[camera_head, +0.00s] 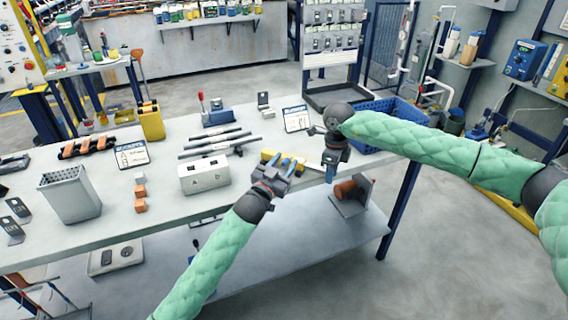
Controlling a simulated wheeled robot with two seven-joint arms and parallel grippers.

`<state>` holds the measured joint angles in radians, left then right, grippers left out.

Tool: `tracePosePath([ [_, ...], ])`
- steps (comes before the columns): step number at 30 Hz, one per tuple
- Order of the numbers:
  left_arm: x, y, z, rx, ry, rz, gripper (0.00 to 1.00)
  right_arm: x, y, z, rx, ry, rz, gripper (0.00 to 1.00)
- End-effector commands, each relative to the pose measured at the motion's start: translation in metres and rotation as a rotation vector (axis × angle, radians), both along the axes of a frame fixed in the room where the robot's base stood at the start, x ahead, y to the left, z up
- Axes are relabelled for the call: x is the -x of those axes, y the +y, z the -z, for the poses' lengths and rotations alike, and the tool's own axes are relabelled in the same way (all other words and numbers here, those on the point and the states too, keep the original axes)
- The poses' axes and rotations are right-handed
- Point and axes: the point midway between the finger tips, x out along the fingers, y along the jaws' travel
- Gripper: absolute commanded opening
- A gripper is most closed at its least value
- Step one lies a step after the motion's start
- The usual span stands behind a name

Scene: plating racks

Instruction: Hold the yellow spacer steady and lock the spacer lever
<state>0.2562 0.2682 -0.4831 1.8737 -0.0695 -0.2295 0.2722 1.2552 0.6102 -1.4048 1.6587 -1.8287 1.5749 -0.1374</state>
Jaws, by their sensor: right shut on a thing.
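The yellow spacer (268,154) lies near the front edge of the workbench, partly covered by my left gripper. My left gripper (284,165) comes from the front and its fingers reach over the spacer; how far they are apart is too small to tell. My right gripper (330,174) points down just to the right of the spacer, near the table edge. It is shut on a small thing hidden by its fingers. The spacer lever cannot be made out.
A white box marked A and D (204,178) stands left of my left gripper. Grey rods (215,142) lie behind it. A small sign (297,118) and a blue crate (405,112) are further back. A grey bin (70,195) and orange blocks (140,192) stand at left.

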Motion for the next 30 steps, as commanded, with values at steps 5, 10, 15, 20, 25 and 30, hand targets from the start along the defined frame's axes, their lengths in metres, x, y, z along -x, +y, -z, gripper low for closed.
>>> tracePosePath([
  [5,0.001,0.0,0.0,0.0,0.0,0.0,0.41,0.0,0.0,0.0,0.0,0.0,-0.001,0.0],
  [10,0.011,0.006,0.003,-0.001,0.002,0.0,0.41,0.0,0.0,0.0,0.0,0.0,-0.001,0.0],
  [15,0.034,0.018,0.008,-0.001,0.002,0.0,0.41,0.0,0.0,0.0,0.0,0.0,-0.001,0.0],
  [20,0.059,0.031,0.014,-0.001,0.003,0.0,0.41,0.0,0.0,0.0,0.0,0.0,-0.001,0.0],
  [25,0.083,0.043,0.018,-0.001,0.002,0.0,0.41,0.0,0.0,0.0,0.0,0.0,-0.001,0.0],
  [30,0.097,0.051,0.021,-0.001,0.002,0.0,0.41,0.0,0.0,0.0,0.0,0.0,-0.001,0.0],
])
